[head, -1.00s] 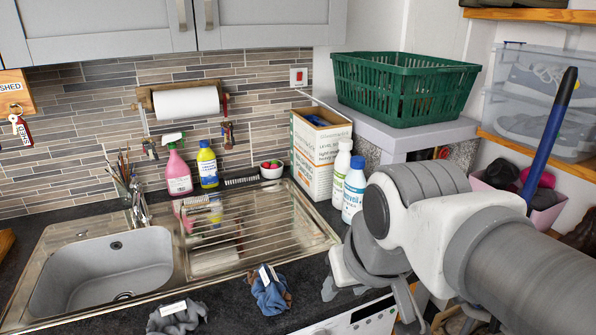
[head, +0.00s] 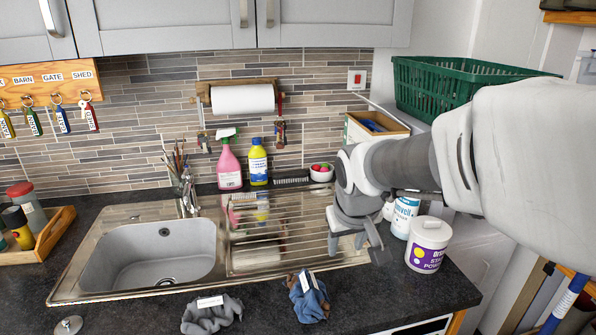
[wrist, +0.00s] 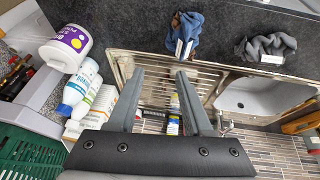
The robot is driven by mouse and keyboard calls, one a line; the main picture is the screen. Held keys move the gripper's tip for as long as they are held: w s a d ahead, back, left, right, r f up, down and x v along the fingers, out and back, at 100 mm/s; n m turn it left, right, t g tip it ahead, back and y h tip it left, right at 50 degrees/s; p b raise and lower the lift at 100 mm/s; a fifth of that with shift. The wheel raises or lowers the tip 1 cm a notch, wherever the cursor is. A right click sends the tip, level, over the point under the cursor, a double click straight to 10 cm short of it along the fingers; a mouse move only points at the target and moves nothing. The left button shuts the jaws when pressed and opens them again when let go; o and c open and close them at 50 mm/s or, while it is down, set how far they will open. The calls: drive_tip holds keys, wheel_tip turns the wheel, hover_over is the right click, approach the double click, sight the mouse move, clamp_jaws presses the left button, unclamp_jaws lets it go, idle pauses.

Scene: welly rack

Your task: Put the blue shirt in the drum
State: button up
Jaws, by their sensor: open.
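The blue shirt (head: 309,298) lies crumpled on the dark worktop in front of the drainer, with a white tag on it. It also shows at the top of the wrist view (wrist: 186,32). My gripper (head: 358,243) is open and empty above the right end of the drainer, behind and to the right of the shirt. In the wrist view its two fingers (wrist: 160,75) are apart with the drainer beyond them. A strip of a white appliance front (head: 425,328) shows below the worktop edge; the drum is not in view.
A grey crumpled cloth (head: 212,315) with a tag lies left of the shirt. A white tub (head: 427,245) and white bottles (head: 404,215) stand right of my gripper. The steel sink (head: 150,255) is at left, a green basket (head: 440,85) at upper right.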

drive_tip(key=w+a+f+y, duration=0.1)
drive_tip(key=w+a+f, duration=0.1)
drive_tip(key=a+f, duration=0.15)
drive_tip(key=b, duration=0.2)
hover_over(309, 280)
drive_tip(key=s, duration=0.3)
drive_tip(key=shift+g, duration=0.3)
drive_tip(key=f, duration=1)
drive_tip(key=shift+w+d+f, duration=0.15)
drive_tip(key=shift+d+f, duration=0.2)
drive_tip(key=shift+w+b+x, duration=0.1)
drive_tip(key=shift+b+x, duration=0.1)
drive_tip(key=shift+x, duration=1.2)
drive_tip(key=shift+w+b+x, duration=0.15)
drive_tip(key=shift+x, duration=1.25)
drive_tip(key=shift+a+r, duration=0.1)
drive_tip(key=shift+a, duration=0.05)
clamp_jaws()
